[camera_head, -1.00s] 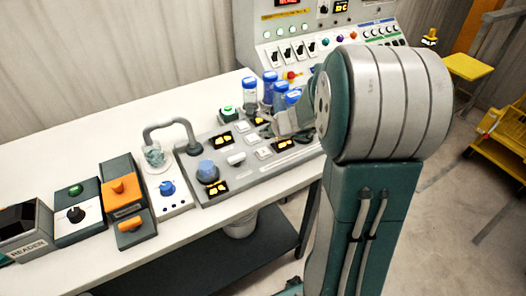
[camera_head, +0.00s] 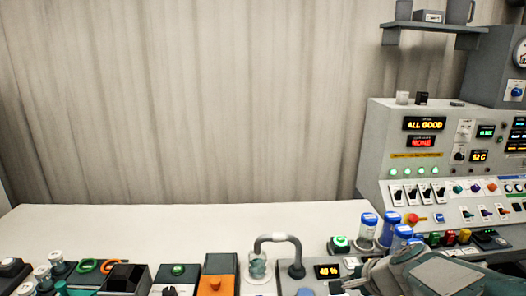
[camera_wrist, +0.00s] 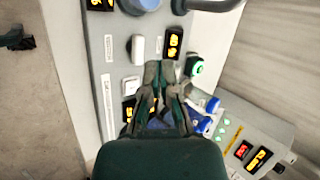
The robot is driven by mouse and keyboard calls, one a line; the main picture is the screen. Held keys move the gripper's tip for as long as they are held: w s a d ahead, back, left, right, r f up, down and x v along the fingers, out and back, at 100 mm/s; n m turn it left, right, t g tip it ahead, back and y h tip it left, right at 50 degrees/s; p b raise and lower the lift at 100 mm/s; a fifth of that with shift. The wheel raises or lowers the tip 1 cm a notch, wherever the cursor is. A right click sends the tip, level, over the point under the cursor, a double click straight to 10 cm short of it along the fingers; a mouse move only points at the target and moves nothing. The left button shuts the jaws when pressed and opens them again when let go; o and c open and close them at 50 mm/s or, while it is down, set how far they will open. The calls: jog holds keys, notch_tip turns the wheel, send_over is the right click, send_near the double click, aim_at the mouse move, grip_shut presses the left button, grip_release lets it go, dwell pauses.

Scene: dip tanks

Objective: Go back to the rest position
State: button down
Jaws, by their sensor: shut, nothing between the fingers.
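My gripper (camera_wrist: 160,72) is shut with nothing held in the wrist view, its fingertips close together over the grey control panel (camera_wrist: 97,50). In the head view my gripper (camera_head: 350,285) is at the lower right, above the panel and in front of the blue-capped vials. The panel has a yellow-lit display (camera_head: 328,271), white switches and a green button (camera_head: 340,243). I cannot tell from these views how high the fingers are above it. Part of the panel is hidden by my arm.
The upright console (camera_head: 425,150) with "ALL GOOD" lit stands at the right. Blue-capped vials (camera_head: 368,228) stand close beside my gripper. A curved grey spout (camera_head: 277,238) and an orange-knobbed box (camera_head: 218,265) line the bench front. The white bench top (camera_head: 180,222) behind is clear.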

jog(key=s+a+r+n+h, duration=0.2)
jog(key=s+n, duration=0.5)
jog(key=s, duration=0.2)
jog(key=s+a+r+n+g+h, duration=0.1)
jog(key=s+r+n, duration=0.1)
jog(key=s+n, duration=0.5)
jog(key=shift+s+a+r+g+h, duration=0.3)
jog(key=shift+s+a+h, duration=0.1)
jog(key=shift+s, duration=0.65)
